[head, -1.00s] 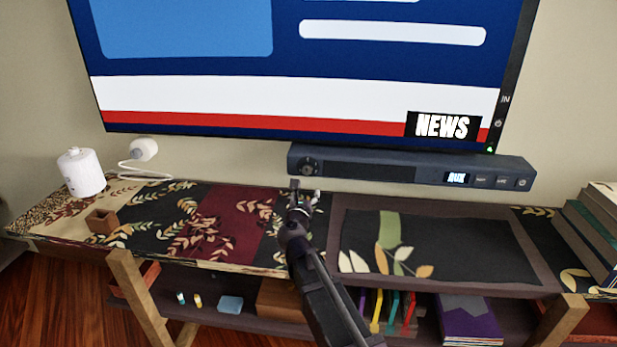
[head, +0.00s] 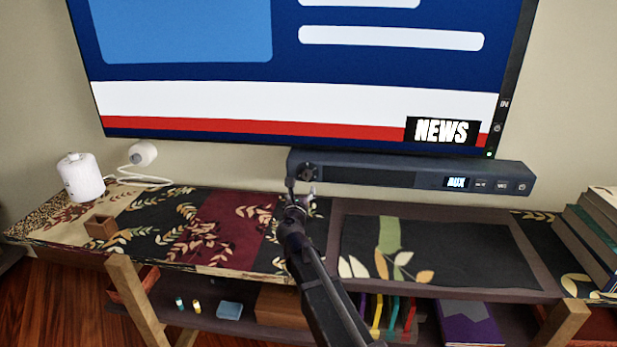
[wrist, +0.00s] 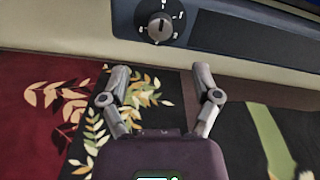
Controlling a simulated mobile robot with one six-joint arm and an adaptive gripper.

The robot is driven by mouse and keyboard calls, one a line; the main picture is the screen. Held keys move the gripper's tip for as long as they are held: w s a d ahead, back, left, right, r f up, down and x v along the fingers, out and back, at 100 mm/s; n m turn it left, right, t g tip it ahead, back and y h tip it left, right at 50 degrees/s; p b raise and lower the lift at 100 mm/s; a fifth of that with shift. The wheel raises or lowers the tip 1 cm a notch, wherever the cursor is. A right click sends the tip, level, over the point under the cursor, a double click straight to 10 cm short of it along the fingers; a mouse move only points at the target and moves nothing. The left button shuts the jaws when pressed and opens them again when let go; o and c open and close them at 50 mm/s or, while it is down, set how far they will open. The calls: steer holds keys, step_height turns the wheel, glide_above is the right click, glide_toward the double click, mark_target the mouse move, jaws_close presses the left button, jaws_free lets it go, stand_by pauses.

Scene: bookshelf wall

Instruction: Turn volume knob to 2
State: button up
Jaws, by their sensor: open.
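The volume knob (wrist: 160,29) is a round grey dial with a dark pointer line and white marks around it, at the top of the wrist view. Its pointer stands roughly upright; the numbers are too small to read. It sits on the left end of the dark soundbar (head: 375,173), where it shows small in the head view (head: 307,172). My gripper (wrist: 160,72) is open and empty, its two fingers spread just below the knob in the picture and apart from it. In the head view my gripper (head: 302,192) is just in front of the soundbar's left end.
The soundbar has a lit AUX display (head: 456,183) and buttons at its right. A television (head: 290,105) hangs above. The console top (head: 230,230) below is mostly clear.

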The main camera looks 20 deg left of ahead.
mark_target(306, 177)
steer(key=x, duration=1)
steer(key=shift+w+d, duration=0.1)
steer(key=shift+c, duration=0.2)
